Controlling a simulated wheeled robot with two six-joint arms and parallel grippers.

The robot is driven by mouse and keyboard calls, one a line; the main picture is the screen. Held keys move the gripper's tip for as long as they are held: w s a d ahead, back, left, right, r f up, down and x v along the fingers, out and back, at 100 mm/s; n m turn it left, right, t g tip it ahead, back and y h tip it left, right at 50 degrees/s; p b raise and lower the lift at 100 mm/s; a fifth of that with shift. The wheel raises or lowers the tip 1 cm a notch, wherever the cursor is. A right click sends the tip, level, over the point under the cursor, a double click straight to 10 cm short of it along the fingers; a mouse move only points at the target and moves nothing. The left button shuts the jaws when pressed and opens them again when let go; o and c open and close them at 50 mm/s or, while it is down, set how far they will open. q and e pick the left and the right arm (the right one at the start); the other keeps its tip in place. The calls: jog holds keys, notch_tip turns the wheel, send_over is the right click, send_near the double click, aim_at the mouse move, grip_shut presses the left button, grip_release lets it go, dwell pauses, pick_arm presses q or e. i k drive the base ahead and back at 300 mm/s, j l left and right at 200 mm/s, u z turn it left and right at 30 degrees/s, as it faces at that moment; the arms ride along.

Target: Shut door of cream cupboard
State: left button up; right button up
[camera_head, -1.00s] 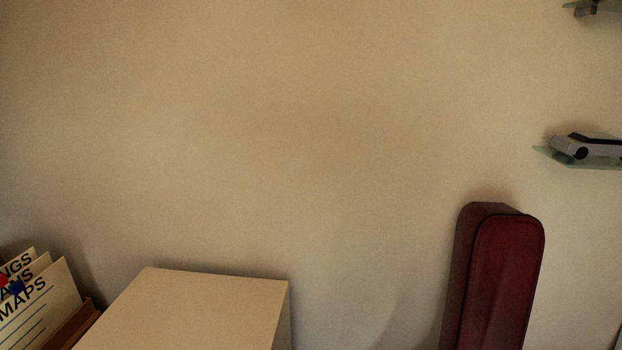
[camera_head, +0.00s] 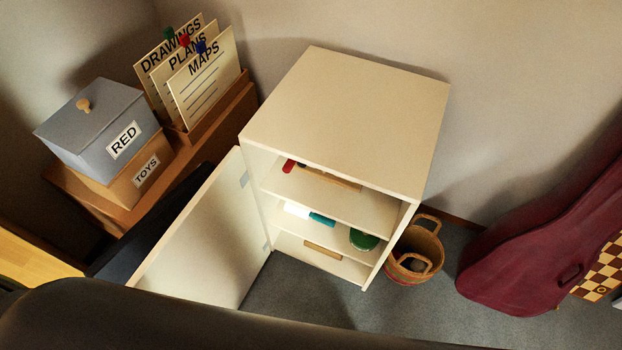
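The cream cupboard (camera_head: 345,115) stands against the wall in the middle of the head view. Its door (camera_head: 203,240) is hinged on the cupboard's left side and stands wide open, swung out to the left and toward me. The open front shows shelves (camera_head: 325,193) holding a red item, a white and teal item, and a dark green round item (camera_head: 363,239). Neither of my grippers shows. A dark, blurred shape, which I cannot identify for sure, spans the bottom edge and hides the floor in front.
Left of the cupboard, a wooden unit (camera_head: 92,208) bears a grey-blue RED box (camera_head: 75,135), a TOYS box (camera_head: 122,184) and a file holder (camera_head: 222,112). Right of it are a wicker basket (camera_head: 424,240) and a dark red instrument case (camera_head: 530,248). Grey carpet (camera_head: 300,292) shows before the cupboard.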

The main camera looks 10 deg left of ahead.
aim_at(213, 254)
jog(key=k+j+u, duration=0.75)
jog(key=k+l, duration=0.05)
